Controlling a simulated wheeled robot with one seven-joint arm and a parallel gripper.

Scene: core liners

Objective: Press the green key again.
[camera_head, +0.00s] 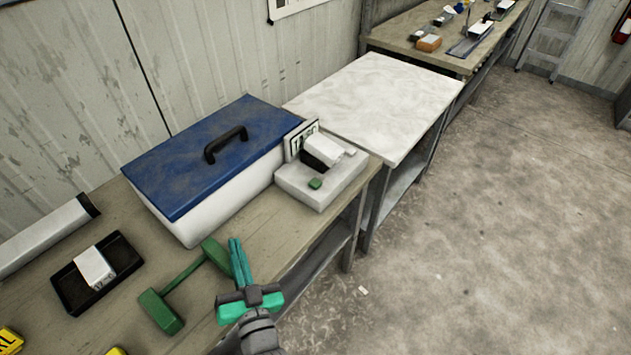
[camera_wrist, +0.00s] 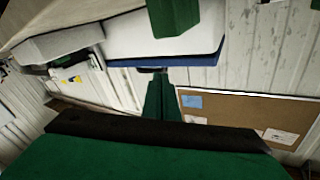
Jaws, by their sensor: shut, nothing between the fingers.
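The green key (camera_head: 315,183) is a small raised button on the front of a pale grey-white device (camera_head: 305,195). The device stands at the right end of the bench, beside a white box with a blue lid. A white block on a black part sits on top of it. My gripper (camera_head: 236,243) has teal fingers, closed together and empty. In the wrist view the closed fingers (camera_wrist: 161,92) show at the middle; I cannot make out the key there.
The blue-lidded box (camera_head: 215,155) stands behind and left of the device. A green bar with two end blocks (camera_head: 190,278) lies just left of my gripper. A black tray (camera_head: 70,290) holds a white block (camera_head: 95,268). A bare pale table (camera_head: 385,100) adjoins at right.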

